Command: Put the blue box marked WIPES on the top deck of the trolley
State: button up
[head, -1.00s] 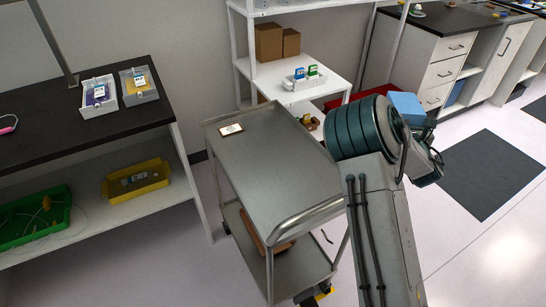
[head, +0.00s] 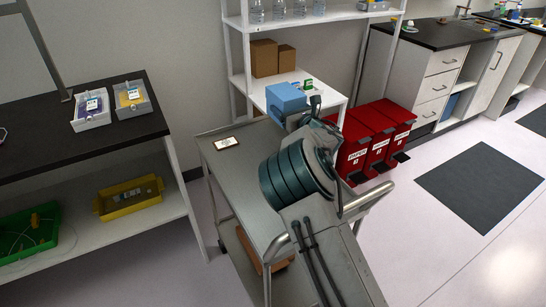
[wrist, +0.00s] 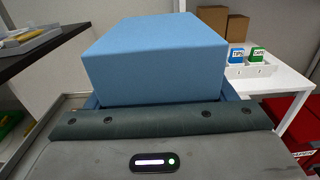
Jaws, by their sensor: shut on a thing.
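The blue box (head: 286,98) is held at the end of my arm, above the far right part of the trolley. It fills the middle of the wrist view (wrist: 155,55), and no marking shows on the faces in sight. My gripper (head: 293,119) is shut on it; the fingertips are mostly hidden behind the box and wrist. The grey metal trolley (head: 222,170) has a flat top deck and a lower shelf. My arm hides much of the right side of the deck.
A small white framed card (head: 227,143) lies at the deck's far left; the deck around it is bare. A white shelf unit (head: 322,88) with brown boxes (head: 264,58) stands behind. Red bins (head: 378,135) stand to the right. A black-topped bench (head: 90,135) is at left.

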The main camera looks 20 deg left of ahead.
jog(key=s+f, duration=0.1)
jog(key=s, duration=0.2)
jog(key=s+a+f, duration=0.1)
jog(key=s+f, duration=0.1)
jog(key=s, duration=0.1)
jog(key=s+f, duration=0.2)
jog(key=s, duration=0.1)
jog(key=shift+s+a+f+p, duration=0.1)
jog(key=shift+a+f+p, duration=0.1)
jog(key=shift+p, duration=0.1)
jog(key=shift+s+f, duration=0.1)
jog(key=shift+f, duration=1.95)
jog(key=shift+f, duration=0.2)
jog(key=o, duration=1.4)
jog(key=shift+r, duration=0.1)
jog(key=shift+r, duration=0.1)
jog(key=shift+v, duration=3.75)
